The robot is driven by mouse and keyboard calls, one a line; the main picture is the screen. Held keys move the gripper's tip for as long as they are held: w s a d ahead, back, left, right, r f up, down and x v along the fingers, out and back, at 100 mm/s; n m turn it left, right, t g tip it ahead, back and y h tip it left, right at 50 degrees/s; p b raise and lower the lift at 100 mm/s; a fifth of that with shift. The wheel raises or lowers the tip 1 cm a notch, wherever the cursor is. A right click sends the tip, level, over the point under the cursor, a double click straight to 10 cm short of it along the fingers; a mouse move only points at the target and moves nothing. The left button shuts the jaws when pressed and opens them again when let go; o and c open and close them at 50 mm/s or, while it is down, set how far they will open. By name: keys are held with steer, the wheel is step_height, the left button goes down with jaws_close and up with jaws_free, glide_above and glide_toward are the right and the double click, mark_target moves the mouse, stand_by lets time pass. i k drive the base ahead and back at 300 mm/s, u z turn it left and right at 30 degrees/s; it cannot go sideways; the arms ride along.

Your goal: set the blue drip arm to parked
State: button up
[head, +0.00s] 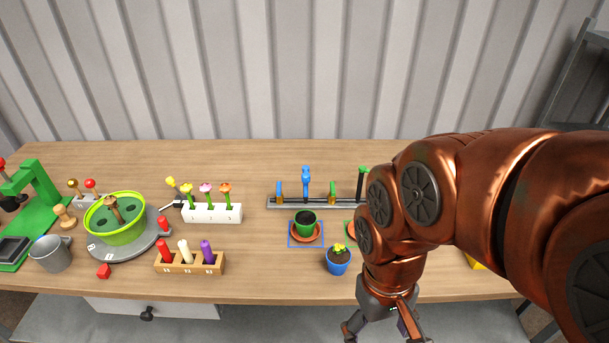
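My gripper (382,330) is at the bottom of the head view, in front of the table edge, well apart from the blue drip arm. Its fingers are spread and look empty; their tips are partly cut off.
A green pot (306,220) on a saucer in a blue square stands in front of the rail, with a blue flower pot (339,261) nearer. A white flower block (215,214), wooden peg rack (190,263) and green bowl (116,232) are left. My arm covers the right side.

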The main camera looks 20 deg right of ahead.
mark_target(306, 176)
steer(key=u, duration=0.55)
steer(key=k, duration=1.3)
steer(key=z, duration=0.25)
steer(key=i, duration=1.8)
steer(key=u, duration=0.55)
